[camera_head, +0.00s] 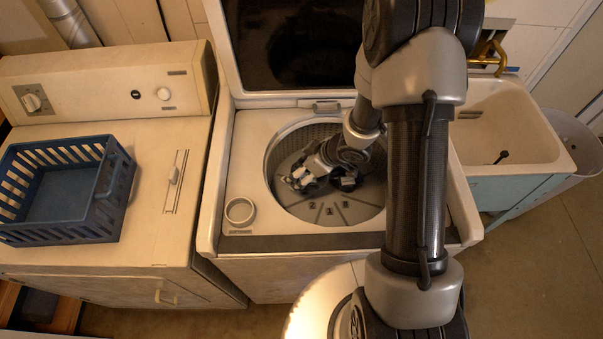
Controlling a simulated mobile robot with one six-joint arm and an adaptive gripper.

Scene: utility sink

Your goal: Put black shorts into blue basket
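The blue basket (110,188) is a slatted plastic basket. It stands upright and looks empty on top of the white machine at the left. My gripper (320,182) is down inside the open drum of the top-loading washer, low near the drum's floor, well to the right of the basket. Its fingers are small and dark here, and I cannot tell whether they are open or shut. I cannot make out the black shorts; dark shapes at the gripper blend with its own parts, and my arm hides part of the drum.
The washer (226,190) has its lid (290,45) raised at the back, and the round drum rim surrounds my gripper. A utility sink (515,130) with a brass tap (490,50) is at the right. A gap separates the two machines.

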